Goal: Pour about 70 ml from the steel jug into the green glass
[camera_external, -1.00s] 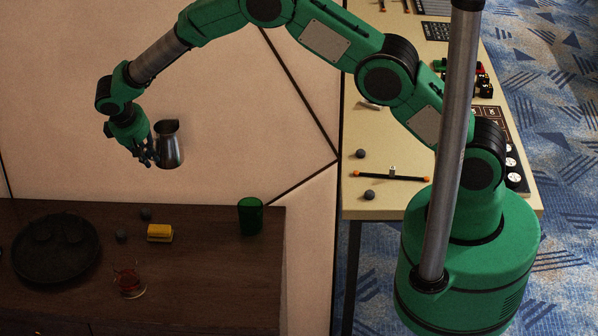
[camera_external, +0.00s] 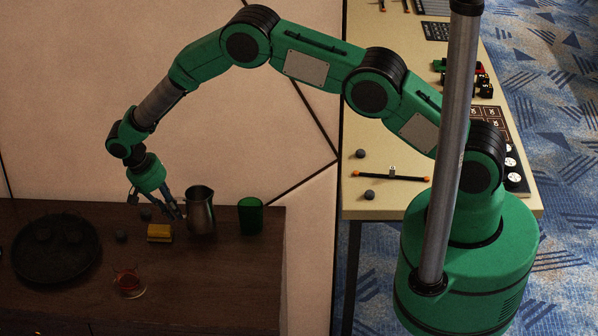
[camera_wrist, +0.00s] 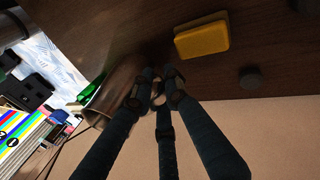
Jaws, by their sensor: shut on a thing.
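The steel jug (camera_external: 200,212) is upright in the external view, low at the back of the dark cabinet; I cannot tell whether its base touches the top. My gripper (camera_external: 177,211) is to its left, with the fingers shut on its handle side. In the wrist view the fingers (camera_wrist: 162,88) close at the jug (camera_wrist: 112,95), which shows at left, partly hidden by a finger. The green glass (camera_external: 250,216) stands just right of the jug, apart from it. A bit of the glass (camera_wrist: 92,88) shows behind the jug in the wrist view. The liquid inside is not visible.
A yellow sponge-like block (camera_external: 159,233) lies close below my gripper. Dark balls (camera_external: 121,236), a round dark tray (camera_external: 55,250) and a red item in a clear dish (camera_external: 129,282) are to the left. The cabinet's front right (camera_external: 230,285) is clear.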

